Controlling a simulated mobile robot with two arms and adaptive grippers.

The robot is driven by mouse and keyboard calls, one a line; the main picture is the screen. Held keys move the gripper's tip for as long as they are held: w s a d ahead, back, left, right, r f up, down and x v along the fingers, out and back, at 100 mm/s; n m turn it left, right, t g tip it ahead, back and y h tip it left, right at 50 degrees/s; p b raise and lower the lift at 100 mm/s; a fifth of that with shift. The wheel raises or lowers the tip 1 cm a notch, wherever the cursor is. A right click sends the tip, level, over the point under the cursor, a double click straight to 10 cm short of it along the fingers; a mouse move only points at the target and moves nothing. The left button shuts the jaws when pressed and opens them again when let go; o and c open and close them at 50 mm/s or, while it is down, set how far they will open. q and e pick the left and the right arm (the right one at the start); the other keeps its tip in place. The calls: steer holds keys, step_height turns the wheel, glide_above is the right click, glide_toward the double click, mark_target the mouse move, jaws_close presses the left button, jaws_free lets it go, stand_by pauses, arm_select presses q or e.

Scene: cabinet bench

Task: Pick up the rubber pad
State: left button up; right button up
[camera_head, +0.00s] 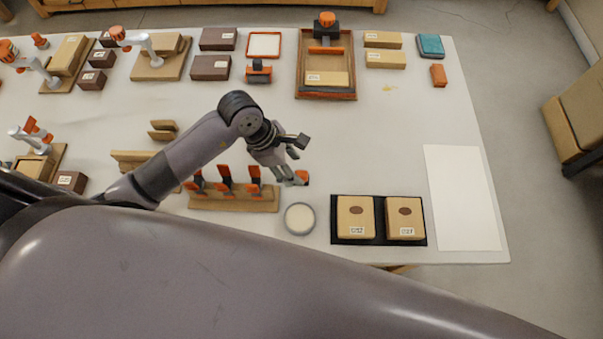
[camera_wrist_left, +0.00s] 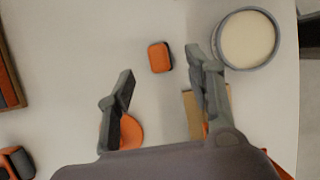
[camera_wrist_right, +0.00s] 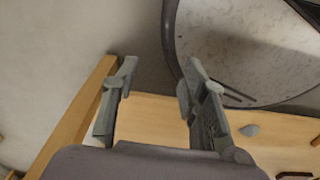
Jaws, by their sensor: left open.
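A small orange block with a dark edge, which looks like the rubber pad (camera_wrist_left: 160,57), lies flat on the white table in the left wrist view, just beyond and between my left fingertips. In the head view the pad (camera_head: 302,177) is partly hidden by my left fingers. My left gripper (camera_head: 294,160) is open and empty above the table, with its fingers pointing down toward the pad. I cannot tell its exact height. My right gripper (camera_wrist_right: 160,64) shows only in its own wrist view. Its fingers are apart with nothing between them.
A round grey dish (camera_head: 300,218) stands close to the pad. A wooden rack (camera_head: 235,197) with orange-handled tools stands to the left. A black tray (camera_head: 379,230) with two boxes and a white sheet (camera_head: 462,197) lie to the right. The table's middle right is clear.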

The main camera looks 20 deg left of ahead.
mark_target(300, 174)
arm_select(q)
steer(key=shift+d+f, duration=0.15)
steer(key=shift+f, duration=0.05)
steer(key=p+x, duration=0.2)
steer(key=x, duration=0.2)
steer(key=shift+w+d+f, duration=0.15)
steer(key=shift+d, duration=0.05)
steer(key=shift+f, duration=0.2)
arm_select(e)
steer(key=shift+s+a+r, duration=0.15)
steer(key=shift+s+r, duration=0.45)
steer(key=shift+r, duration=0.3)
arm_select(q)
steer(key=shift+c, duration=0.5)
jaws_close()
arm_select(e)
steer(key=shift+w, duration=0.1)
